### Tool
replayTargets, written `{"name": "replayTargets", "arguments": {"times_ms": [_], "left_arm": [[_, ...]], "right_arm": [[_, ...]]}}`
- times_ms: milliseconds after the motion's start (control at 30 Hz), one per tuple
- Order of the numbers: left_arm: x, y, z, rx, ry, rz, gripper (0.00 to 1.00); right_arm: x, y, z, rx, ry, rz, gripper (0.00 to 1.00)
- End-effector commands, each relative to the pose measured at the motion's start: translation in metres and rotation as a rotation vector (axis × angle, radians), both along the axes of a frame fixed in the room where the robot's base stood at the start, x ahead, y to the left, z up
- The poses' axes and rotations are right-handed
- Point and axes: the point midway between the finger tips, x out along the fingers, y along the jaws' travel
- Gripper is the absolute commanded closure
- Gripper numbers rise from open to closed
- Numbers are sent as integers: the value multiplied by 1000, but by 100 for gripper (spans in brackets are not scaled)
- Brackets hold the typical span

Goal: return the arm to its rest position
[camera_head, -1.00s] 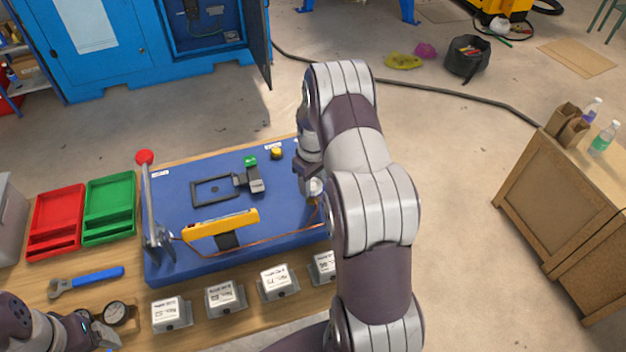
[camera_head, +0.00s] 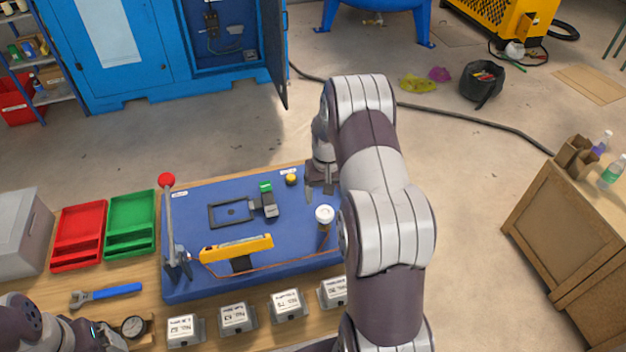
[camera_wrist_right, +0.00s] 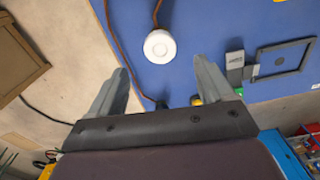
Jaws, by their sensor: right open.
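My right arm (camera_head: 385,195) reaches up from the bottom of the head view and bends down over the right end of the blue board (camera_head: 290,225). My right gripper (camera_head: 319,190) is open and empty above the far right part of the board. A white round-topped post (camera_head: 325,214) stands on the board, apart from the gripper. In the right wrist view, the two spread fingers of the gripper (camera_wrist_right: 162,82) have nothing between them, and the white round top (camera_wrist_right: 159,45) lies beyond them. My left gripper (camera_head: 105,338) is at the lower left, its jaws unclear.
On the board are a red-knobbed lever (camera_head: 168,215), a yellow bar (camera_head: 236,248) and a black frame (camera_head: 231,212). Several grey boxes (camera_head: 237,318) line the front. Red (camera_head: 79,237) and green (camera_head: 131,224) trays stand left. A wooden cabinet (camera_head: 548,235) stands right, across open floor.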

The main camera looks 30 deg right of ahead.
Motion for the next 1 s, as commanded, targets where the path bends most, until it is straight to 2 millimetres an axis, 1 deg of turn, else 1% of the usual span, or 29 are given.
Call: {"name": "replayTargets", "arguments": {"times_ms": [233,267,300,333,367,467,500,567,600,700,733,767,800,833,1000], "left_arm": [[0,0,-3,0,1,0,14],[0,0,-3,0,1,0,14],[0,0,-3,0,1,0,14],[0,0,-3,0,1,0,14],[0,0,-3,0,1,0,14],[0,0,-5,0,1,0,14],[0,0,-5,0,1,0,14],[0,0,-7,0,1,0,14],[0,0,-7,0,1,0,14],[0,0,-9,0,1,0,14],[0,0,-9,0,1,0,14],[0,0,-9,0,1,0,14],[0,0,-9,0,1,0,14],[0,0,-10,0,1,0,14],[0,0,-9,0,1,0,14]], "right_arm": [[0,0,-5,-3,-7,-7,19],[-7,3,-9,2,6,-10,19],[-20,10,-13,12,24,-15,19],[-29,16,-10,16,33,-16,19],[-39,26,-5,18,39,-9,19],[-71,76,27,14,34,65,19],[-86,97,41,10,24,106,19],[-109,126,60,3,5,171,19],[-125,143,71,-2,-9,215,19],[-156,175,92,-11,-54,324,19],[-161,183,98,-14,-72,357,19],[-161,189,103,-18,-94,383,19],[-157,194,109,-22,-118,403,19],[-156,197,110,-22,-124,415,19],[-156,198,110,-21,-119,420,19]]}}
